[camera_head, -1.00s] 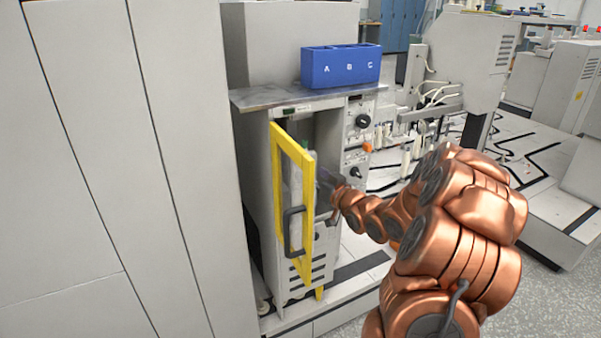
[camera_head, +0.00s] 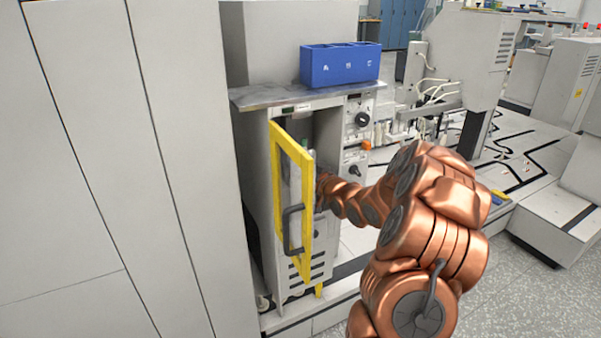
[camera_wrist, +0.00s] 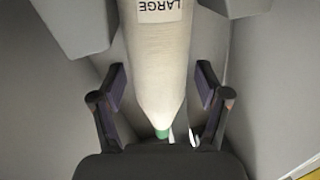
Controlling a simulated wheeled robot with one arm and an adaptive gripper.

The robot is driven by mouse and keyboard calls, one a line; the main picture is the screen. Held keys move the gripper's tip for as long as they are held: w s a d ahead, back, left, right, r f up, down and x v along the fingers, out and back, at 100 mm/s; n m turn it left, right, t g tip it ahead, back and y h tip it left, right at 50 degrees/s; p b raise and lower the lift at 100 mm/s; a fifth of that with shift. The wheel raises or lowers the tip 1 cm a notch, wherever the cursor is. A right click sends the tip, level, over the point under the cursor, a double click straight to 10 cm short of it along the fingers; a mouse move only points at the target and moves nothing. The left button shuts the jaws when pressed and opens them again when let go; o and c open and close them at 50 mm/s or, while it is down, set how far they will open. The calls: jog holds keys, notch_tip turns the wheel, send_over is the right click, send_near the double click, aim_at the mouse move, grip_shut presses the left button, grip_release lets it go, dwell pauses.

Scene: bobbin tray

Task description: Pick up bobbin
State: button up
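A white bobbin (camera_wrist: 158,65) with a tapered end, a green tip and a label reading "LARGE" shows in the wrist view. My gripper (camera_wrist: 162,92) is open, with one finger on each side of the bobbin and a visible gap at both sides. In the head view, the arm reaches into the cabinet (camera_head: 330,235) behind the open yellow-framed door (camera_head: 306,215). There the gripper and the bobbin are mostly hidden by the door and the arm.
The yellow door swings out close beside my arm. Tall grey panels (camera_head: 100,170) stand at the left. Grey cabinet walls are close on both sides in the wrist view.

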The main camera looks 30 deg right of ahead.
aim_at(305, 146)
jog(key=c, duration=1.1)
jog(key=shift+c, duration=0.2)
jog(key=r, duration=0.4)
jog(key=d+r, duration=0.1)
jog(key=r, duration=0.1)
jog(key=shift+r, duration=0.4)
jog(key=s, duration=1.4)
jog(key=shift+d, duration=0.4)
